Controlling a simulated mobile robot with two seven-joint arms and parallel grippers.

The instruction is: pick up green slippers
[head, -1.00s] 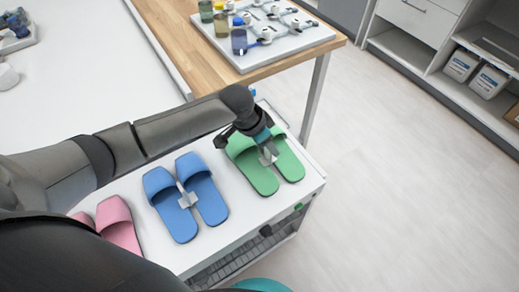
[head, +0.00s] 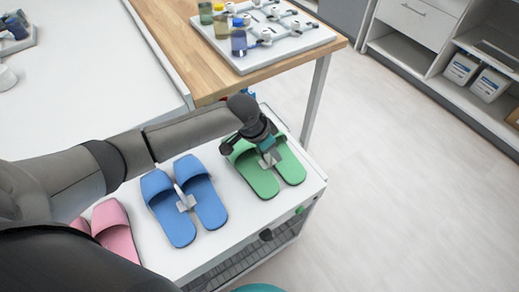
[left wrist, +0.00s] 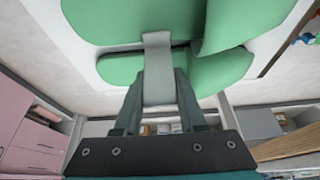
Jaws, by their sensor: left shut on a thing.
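The pair of green slippers (head: 262,180) is at the right end of the white cart top (head: 240,222) in the head view. A pale grey strap or clip (left wrist: 157,70) joins the two slippers. My left gripper (head: 270,157) is over the pair from above and behind. In the left wrist view, the gripper (left wrist: 157,100) has its two fingers on either side of the grey clip, shut on it, with the green slippers (left wrist: 120,68) just beyond. Whether the slippers still touch the cart top is hard to tell. My right gripper is not in view.
Blue slippers (head: 172,218) with a similar clip and pink slippers (head: 113,232) lie to the left on the cart. A wooden table (head: 200,72) with a tray (head: 262,58) of bottles stands behind. Open floor (head: 410,190) lies to the right.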

